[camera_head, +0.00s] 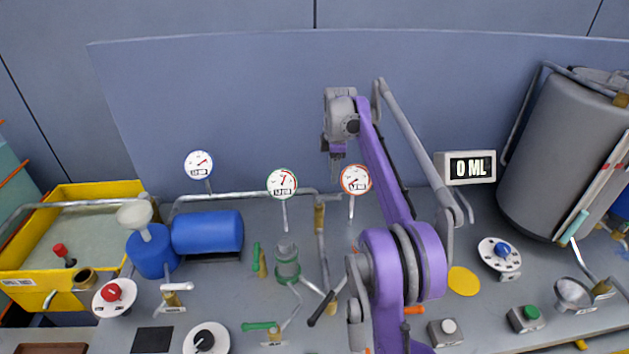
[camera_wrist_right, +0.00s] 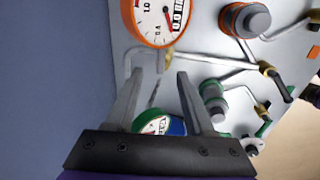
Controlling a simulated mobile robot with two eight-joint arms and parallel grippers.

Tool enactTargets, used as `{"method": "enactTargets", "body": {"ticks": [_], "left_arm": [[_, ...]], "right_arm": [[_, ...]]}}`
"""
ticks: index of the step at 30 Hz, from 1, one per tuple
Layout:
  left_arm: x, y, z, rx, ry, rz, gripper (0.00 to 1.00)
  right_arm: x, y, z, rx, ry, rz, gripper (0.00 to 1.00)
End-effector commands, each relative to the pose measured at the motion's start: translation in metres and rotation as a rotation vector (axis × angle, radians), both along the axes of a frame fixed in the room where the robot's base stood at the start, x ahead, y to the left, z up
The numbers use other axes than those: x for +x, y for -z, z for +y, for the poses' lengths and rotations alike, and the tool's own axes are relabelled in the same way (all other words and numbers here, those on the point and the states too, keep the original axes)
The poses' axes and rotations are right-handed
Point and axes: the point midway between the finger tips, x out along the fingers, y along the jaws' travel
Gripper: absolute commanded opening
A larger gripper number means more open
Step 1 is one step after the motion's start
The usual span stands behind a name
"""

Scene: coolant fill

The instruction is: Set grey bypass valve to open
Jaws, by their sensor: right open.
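A small valve with a pale grey lever handle (camera_head: 176,289) sits at the front left of the bench, its handle lying roughly left to right. It is the only grey-handled valve I can make out; no label on it is readable. My right gripper (camera_head: 337,172) hangs high at the back middle, far from that valve, near the orange-rimmed gauge (camera_head: 355,179). In the right wrist view my right gripper (camera_wrist_right: 160,78) has its two fingers apart with nothing held between them. The orange-rimmed gauge (camera_wrist_right: 155,20) and a green-rimmed gauge (camera_wrist_right: 153,122) show beyond the fingers. My left gripper is not in view.
A red knob (camera_head: 112,292), blue tank (camera_head: 207,232) and black-knob dial (camera_head: 206,340) stand around the grey-handled valve. Green-handled valves (camera_head: 262,326), a black-tipped lever (camera_head: 322,309) and pipes fill the middle. My purple arm hides part of the bench. A display (camera_head: 471,167) reads 0 ML.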

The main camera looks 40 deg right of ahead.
Motion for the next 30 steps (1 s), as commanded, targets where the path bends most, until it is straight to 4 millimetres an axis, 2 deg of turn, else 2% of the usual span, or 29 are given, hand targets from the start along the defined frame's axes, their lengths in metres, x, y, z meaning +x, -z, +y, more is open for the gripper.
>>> {"method": "enactTargets", "body": {"ticks": [5,15,19,24,30], "left_arm": [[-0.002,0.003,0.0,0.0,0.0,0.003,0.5],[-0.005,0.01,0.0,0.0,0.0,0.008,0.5],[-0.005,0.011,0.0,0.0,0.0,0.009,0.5],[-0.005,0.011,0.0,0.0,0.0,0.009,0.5],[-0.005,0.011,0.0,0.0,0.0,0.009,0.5]], "right_arm": [[0.002,0.013,-0.003,0.0,-0.006,0.004,0.53],[0.012,0.074,-0.009,-0.001,-0.005,0.003,0.53],[0.016,0.092,-0.01,-0.001,-0.005,0.002,0.53],[0.018,0.105,-0.011,0.0,-0.004,0.001,0.53],[0.018,0.107,-0.012,0.0,-0.004,0.001,0.53]]}}
